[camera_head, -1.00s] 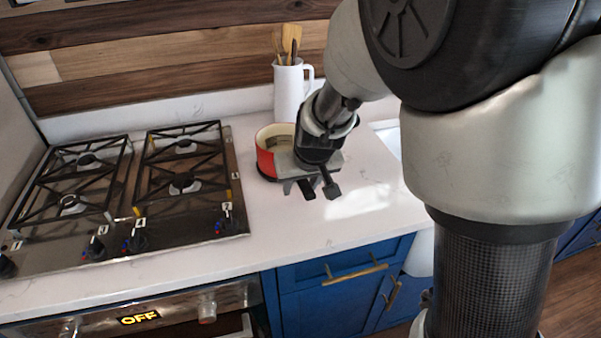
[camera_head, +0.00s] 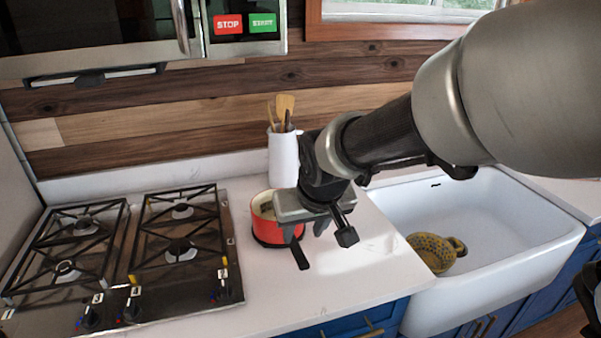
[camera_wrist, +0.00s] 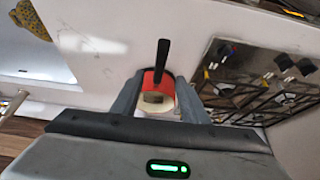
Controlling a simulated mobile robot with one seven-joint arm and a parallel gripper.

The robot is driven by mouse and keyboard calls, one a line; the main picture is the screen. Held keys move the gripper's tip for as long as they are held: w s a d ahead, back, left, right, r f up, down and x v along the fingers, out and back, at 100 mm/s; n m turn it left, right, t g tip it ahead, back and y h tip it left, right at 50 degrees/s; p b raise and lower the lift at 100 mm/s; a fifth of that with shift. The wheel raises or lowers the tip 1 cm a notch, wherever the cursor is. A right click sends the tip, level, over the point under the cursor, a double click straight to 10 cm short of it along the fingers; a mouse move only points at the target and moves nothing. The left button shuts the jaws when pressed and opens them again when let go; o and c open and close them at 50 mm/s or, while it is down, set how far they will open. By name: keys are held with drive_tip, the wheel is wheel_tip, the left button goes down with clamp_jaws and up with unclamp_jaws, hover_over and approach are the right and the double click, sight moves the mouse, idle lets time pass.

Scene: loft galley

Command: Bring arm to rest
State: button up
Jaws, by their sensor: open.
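My gripper (camera_head: 320,232) is open and hangs above the white counter, in front of the utensil jug. In the head view it partly covers a red saucepan (camera_head: 266,228) with a black handle, which stands on the counter right of the stove. In the wrist view the open fingers (camera_wrist: 157,108) frame the red saucepan (camera_wrist: 150,82), whose black handle points up in the picture. Something small and dark shows inside the pan, too small to name. The pan stands on the counter below the gripper, and the fingers do not hold it.
A gas stove (camera_head: 135,255) fills the left of the counter. A white jug (camera_head: 283,158) with wooden utensils stands behind the pan. A microwave (camera_head: 100,35) hangs above. The counter's front middle is clear.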

drive_tip(key=s+d+r+m+p, duration=0.1)
drive_tip(key=s+d+r+p, duration=0.1)
drive_tip(key=s+d+r, duration=0.4)
drive_tip(key=s+d+r+m+h+p, duration=0.1)
drive_tip(key=s+d+r+m+p, duration=0.1)
drive_tip(key=s+d+r, duration=0.4)
drive_tip(key=s+p, duration=0.1)
drive_tip(key=s, duration=0.3)
drive_tip(key=shift+d+r+h, duration=0.2)
drive_tip(key=shift+r+h, duration=0.1)
